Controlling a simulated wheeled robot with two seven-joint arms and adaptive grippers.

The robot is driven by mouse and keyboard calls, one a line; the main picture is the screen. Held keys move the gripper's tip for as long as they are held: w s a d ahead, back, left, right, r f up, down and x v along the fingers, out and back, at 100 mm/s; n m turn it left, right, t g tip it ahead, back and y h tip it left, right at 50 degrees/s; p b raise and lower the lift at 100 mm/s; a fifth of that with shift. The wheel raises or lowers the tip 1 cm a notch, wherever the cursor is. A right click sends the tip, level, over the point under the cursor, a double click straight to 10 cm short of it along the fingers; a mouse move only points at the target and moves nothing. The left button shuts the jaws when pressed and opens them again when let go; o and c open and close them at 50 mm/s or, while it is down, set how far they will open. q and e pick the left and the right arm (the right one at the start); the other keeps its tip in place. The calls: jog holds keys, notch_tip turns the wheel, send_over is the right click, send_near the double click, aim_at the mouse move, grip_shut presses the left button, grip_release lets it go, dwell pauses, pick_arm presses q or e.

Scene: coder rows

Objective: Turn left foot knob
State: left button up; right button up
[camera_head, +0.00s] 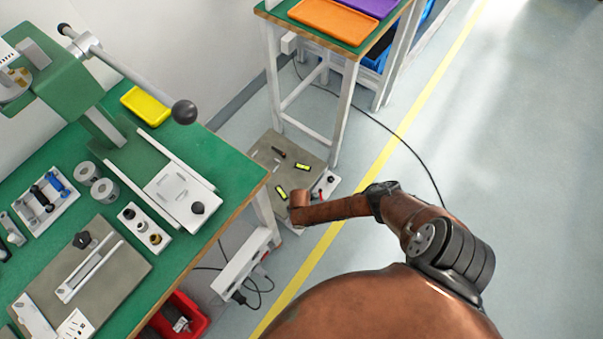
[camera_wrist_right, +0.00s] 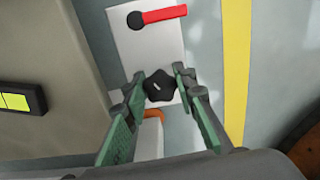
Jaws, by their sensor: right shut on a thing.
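A black star-shaped knob (camera_wrist_right: 160,86) sits on a white panel (camera_wrist_right: 156,50) in the right wrist view. My right gripper (camera_wrist_right: 160,80) has a green-padded finger on each side of it and is shut on it. In the head view the panel (camera_head: 328,187) lies at the right edge of a grey-brown plate (camera_head: 265,152) on the floor. There, my right arm hides the gripper and the held knob. My left gripper is in neither view.
A red lever (camera_wrist_right: 162,15) lies beyond the knob. Yellow-faced pieces (camera_head: 303,167) are on the floor plate. A green workbench (camera_head: 215,160) stands left and a second table (camera_head: 340,45) behind. A black cable (camera_head: 400,135) crosses the floor; the right side is clear.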

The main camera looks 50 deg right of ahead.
jog(key=m+p, duration=0.1)
jog(key=m, duration=0.4)
jog(key=shift+s+m, duration=0.15)
jog(key=shift+m, duration=0.25)
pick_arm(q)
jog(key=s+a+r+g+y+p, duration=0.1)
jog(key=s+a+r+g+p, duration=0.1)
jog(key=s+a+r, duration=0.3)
pick_arm(e)
jog(key=m, duration=0.5)
jog(key=shift+a, duration=0.1)
jog(key=m, duration=0.4)
jog(key=shift+s+f+m, duration=0.1)
jog(key=shift+m, duration=0.3)
jog(key=m+p, duration=0.1)
jog(key=m, duration=0.3)
jog(key=shift+a, duration=0.1)
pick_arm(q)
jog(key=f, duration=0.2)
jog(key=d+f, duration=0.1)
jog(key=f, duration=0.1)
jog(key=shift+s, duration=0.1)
pick_arm(e)
jog(key=shift+m, duration=0.3)
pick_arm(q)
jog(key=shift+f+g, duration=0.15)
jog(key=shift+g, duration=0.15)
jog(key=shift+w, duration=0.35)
